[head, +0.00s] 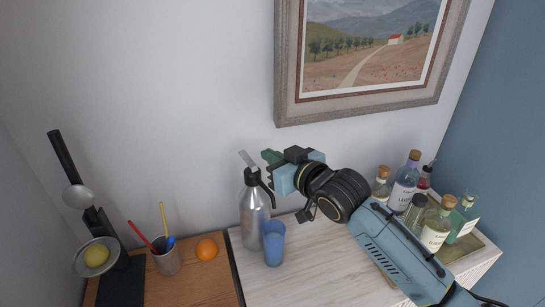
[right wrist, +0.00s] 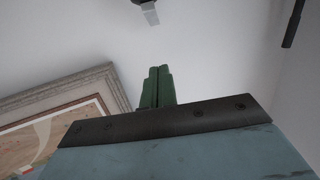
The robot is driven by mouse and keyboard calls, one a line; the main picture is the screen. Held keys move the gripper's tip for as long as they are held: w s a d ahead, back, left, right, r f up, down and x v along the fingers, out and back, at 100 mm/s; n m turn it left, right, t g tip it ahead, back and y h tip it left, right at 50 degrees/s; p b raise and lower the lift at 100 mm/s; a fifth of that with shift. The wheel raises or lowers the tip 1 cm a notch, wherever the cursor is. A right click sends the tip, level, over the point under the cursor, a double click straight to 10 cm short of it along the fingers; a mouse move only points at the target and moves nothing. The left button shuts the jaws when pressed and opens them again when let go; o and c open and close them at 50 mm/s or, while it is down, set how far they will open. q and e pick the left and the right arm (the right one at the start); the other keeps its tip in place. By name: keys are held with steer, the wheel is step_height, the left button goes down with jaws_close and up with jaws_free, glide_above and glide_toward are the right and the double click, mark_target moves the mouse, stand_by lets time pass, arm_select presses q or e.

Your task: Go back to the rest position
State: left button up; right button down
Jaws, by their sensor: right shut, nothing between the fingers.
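My right gripper (head: 272,157) hangs above the pale counter, in front of the wall and beside the top of a silver siphon bottle (head: 252,215). Its green fingers are together with nothing between them. They also show shut in the right wrist view (right wrist: 158,87). My right arm comes in from the lower right, over the right part of the counter. My left gripper is in neither view.
A blue glass (head: 274,246) stands beside the siphon. At right, a tray (head: 476,258) bears several corked bottles close to my arm. At left are an orange (head: 206,249), a cup of sticks (head: 166,260) and a lever press (head: 97,222). A framed painting (head: 284,80) hangs above.

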stand_by(0.5)
steer(key=s+d+f+m+g+h, duration=0.2)
steer(key=s+d+f+h, duration=0.1)
steer(key=s+d+f, duration=0.45)
steer(key=s+d+f+m+g+h, duration=0.25)
steer(key=s+d+f, duration=0.25)
steer(key=s+f, duration=0.45)
steer(key=s+d+f+m+g+h, duration=0.1)
steer(key=s+d+f+g+h, duration=0.15)
steer(key=s+d, duration=0.5)
steer(key=s+d+f+m+g+h, duration=0.1)
steer(key=s+d+f+g+h, duration=0.3)
steer(key=s, duration=0.6)
step_height(320, 180, down, 33)
steer(key=s+d+t+y+b, duration=0.1)
steer(key=s+y+b, duration=0.1)
steer(key=b, duration=0.6)
steer(key=s+d+f+b, duration=0.1)
steer(key=s+f+b, duration=0.2)
steer(key=s+f, duration=0.5)
steer(key=s+d+f+g+b, duration=0.1)
steer(key=s+d+f+b, duration=0.1)
steer(key=s+f, duration=0.6)
step_height(320, 180, down, 4)
steer(key=shift+s+f+n+h+b, duration=0.1)
steer(key=shift+s+n+h+b, duration=0.2)
steer(key=shift+b, duration=0.35)
